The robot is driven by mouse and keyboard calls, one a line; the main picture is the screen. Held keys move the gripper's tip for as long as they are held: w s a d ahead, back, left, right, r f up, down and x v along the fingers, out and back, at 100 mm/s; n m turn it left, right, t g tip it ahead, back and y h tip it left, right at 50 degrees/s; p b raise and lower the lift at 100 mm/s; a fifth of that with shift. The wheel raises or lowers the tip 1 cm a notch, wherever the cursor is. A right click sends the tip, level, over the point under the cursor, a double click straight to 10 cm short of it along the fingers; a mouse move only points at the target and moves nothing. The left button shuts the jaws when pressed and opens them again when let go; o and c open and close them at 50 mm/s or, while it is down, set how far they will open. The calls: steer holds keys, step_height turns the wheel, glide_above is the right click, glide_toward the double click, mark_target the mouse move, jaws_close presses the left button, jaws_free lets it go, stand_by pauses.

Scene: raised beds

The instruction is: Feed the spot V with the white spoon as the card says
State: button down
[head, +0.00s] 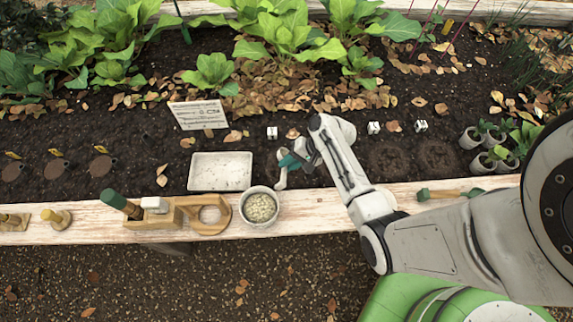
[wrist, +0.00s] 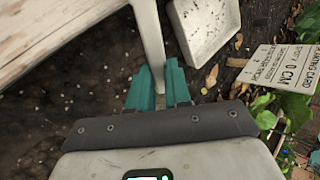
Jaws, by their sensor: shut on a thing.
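My gripper (head: 287,161) has teal fingers, which also show in the wrist view (wrist: 160,88). They are shut on the handle of the white spoon (wrist: 148,35). In the head view the spoon (head: 281,178) hangs down over the soil, close to the bed's front board and just beyond a pot of pale granules (head: 261,207). Whether its bowl holds anything cannot be seen. The card (head: 199,114) stands behind the tray; in the wrist view the card (wrist: 275,70) shows "PLANTING CARD" and "0 CM". Small white marker cubes (head: 373,127) stand in the soil; I cannot read which is V.
A shallow white tray (head: 220,171) lies left of the spoon. On the front board are a wooden holder (head: 178,213) with a green-handled tool and a green trowel (head: 450,194). Grey pots (head: 472,138) stand at right. Leafy plants (head: 283,33) fill the back.

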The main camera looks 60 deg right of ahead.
steer(key=t+b, duration=0.1)
steer(key=f+t+y+b, duration=0.1)
steer(key=t+b, duration=0.1)
steer(key=s+m+t+b, duration=0.1)
steer(key=shift+d+f, duration=0.1)
steer(key=shift+f, duration=0.3)
steer(key=shift+m+t+y+b, duration=0.4)
steer(key=shift+t+y+b, duration=0.1)
steer(key=shift+t+b, duration=0.75)
steer(key=shift+s, duration=0.1)
steer(key=shift+r, duration=0.1)
